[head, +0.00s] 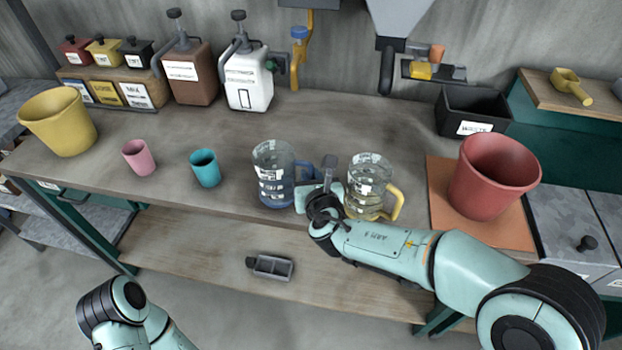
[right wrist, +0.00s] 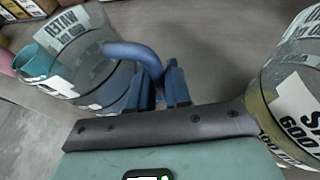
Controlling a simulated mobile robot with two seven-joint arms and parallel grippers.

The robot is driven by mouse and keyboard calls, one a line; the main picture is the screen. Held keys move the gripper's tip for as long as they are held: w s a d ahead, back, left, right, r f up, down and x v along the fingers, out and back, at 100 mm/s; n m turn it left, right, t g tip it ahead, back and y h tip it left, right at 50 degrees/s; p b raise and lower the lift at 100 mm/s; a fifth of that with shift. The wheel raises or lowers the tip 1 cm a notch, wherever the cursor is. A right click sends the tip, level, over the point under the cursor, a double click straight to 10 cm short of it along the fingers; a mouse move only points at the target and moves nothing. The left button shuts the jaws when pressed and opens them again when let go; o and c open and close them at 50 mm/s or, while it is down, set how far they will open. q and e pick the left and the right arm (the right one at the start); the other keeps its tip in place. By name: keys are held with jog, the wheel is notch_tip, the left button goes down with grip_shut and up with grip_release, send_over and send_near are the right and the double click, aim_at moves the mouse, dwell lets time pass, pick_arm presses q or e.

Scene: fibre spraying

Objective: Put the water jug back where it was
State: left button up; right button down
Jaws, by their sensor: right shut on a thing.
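The water jug (head: 272,176) is clear with a blue handle and a blue base, near the front edge of the bench. Its label reads WATER in the right wrist view (right wrist: 75,55). My right gripper (head: 304,188) is shut on the blue handle, at the jug's right side. The fingers close around the handle in the right wrist view (right wrist: 162,85). The jug looks upright; I cannot tell whether its base touches the bench. My left gripper is not in view; only part of my left arm shows at the lower left.
A second clear jug (head: 366,188) with a yellow handle stands close right of my right gripper. A teal cup (head: 205,168), pink cup (head: 139,157) and yellow bucket (head: 60,122) stand left. A red bucket (head: 492,178) stands right on an orange board. The bench middle behind the jugs is clear.

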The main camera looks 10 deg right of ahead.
jog(key=shift+f, duration=0.15)
jog(key=c, duration=1.1)
grip_release()
jog(key=shift+o, duration=0.2)
